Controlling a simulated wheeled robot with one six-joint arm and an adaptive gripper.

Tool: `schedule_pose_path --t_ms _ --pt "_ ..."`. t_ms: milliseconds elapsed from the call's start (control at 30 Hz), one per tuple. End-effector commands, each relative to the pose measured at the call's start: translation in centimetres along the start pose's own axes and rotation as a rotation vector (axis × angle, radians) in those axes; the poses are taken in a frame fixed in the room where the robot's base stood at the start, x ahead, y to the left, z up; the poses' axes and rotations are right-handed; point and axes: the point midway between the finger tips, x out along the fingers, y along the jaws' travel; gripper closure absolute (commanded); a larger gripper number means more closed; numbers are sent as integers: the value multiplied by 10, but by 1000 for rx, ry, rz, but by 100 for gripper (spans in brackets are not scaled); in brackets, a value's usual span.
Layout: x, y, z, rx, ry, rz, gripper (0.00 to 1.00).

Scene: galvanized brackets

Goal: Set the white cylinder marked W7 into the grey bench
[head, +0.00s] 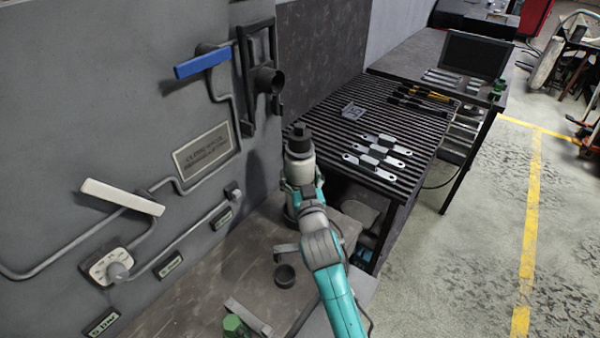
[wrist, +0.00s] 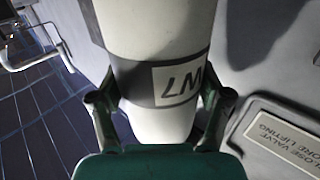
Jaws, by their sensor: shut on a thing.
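My gripper (head: 300,182) is shut on the white cylinder (head: 298,157), which stands roughly upright with a dark top in the head view. In the wrist view the cylinder (wrist: 155,35) fills the middle, and its dark band carries a pale patch marked W7, turned over in the picture. The fingers (wrist: 160,100) sit on either side of it. A grey-brown bench top (head: 185,302) lies at the bottom of the head view, partly behind my arm.
A dark cup (head: 285,276) stands on the near bench top beside my arm. The wall panel carries a blue lever (head: 203,63), a white lever (head: 122,197), pipes and a sign plate (head: 206,154). The dark slatted bench (head: 325,112) holds metal brackets (head: 376,155). Floor at right is open.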

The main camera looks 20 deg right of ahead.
Motion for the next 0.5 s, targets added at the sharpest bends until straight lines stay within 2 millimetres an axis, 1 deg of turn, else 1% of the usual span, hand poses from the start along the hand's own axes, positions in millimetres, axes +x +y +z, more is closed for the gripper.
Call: schedule_pose_path --t_ms 33,500 --pt "0 0 -3 1 8 -1 93" --pt "0 0 8 0 9 0 93"
